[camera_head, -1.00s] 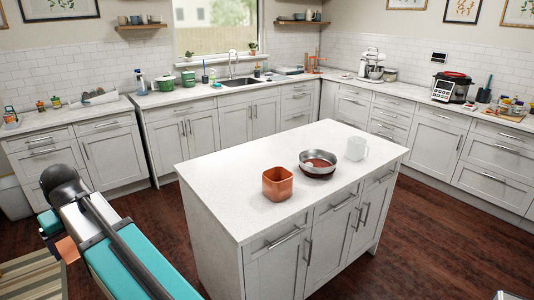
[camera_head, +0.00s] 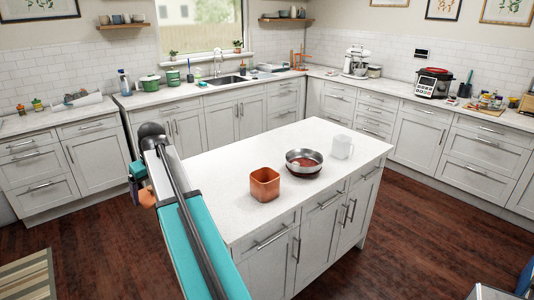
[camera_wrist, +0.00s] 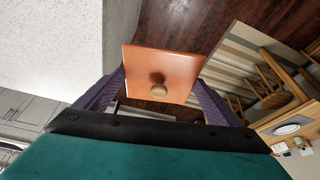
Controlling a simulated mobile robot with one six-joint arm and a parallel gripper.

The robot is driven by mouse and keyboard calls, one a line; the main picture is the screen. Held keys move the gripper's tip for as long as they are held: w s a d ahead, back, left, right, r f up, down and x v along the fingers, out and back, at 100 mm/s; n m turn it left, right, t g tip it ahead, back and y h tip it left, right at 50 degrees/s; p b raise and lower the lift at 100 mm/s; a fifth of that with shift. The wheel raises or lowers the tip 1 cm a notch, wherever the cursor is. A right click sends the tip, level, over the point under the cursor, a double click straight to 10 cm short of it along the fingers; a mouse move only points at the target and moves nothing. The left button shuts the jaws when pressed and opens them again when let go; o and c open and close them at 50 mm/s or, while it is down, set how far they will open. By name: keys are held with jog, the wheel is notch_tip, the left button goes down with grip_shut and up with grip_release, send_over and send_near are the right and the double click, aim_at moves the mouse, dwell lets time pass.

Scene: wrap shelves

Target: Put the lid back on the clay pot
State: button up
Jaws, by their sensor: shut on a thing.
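The clay pot (camera_head: 265,185) is a square, open-topped orange-brown vessel standing upright on the white island top. The lid (camera_wrist: 163,72) is a flat square orange plate with a small round knob, seen in the wrist view. My gripper (camera_wrist: 160,88) is shut on the lid, with one purple finger at each side of it. In the head view, an orange piece (camera_head: 147,197) shows at the end of my arm, left of the island and apart from the pot. My arm hides most of the gripper there.
A metal pan (camera_head: 304,162) with reddish contents and a white mug (camera_head: 342,147) stand right of the pot on the island (camera_head: 237,158). The island top's left part is clear. Wooden stools (camera_wrist: 270,80) show below in the wrist view.

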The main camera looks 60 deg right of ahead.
jog(key=s+d+p, duration=0.1)
jog(key=s+d, duration=0.6)
jog(key=d, duration=0.5)
jog(key=s+d+r+m+p, duration=0.1)
jog(key=s+d, duration=0.6)
jog(key=d, duration=0.6)
jog(key=s+d+r+m+p, duration=0.1)
jog(key=s+d, duration=0.7)
jog(key=d, duration=0.4)
jog(key=shift+d+r+h, duration=0.2)
jog(key=shift+d+h, duration=0.2)
jog(key=shift+f, duration=0.1)
jog(key=shift+f+b, duration=1.3)
jog(key=shift+f, duration=1.4)
jog(key=shift+f, duration=0.5)
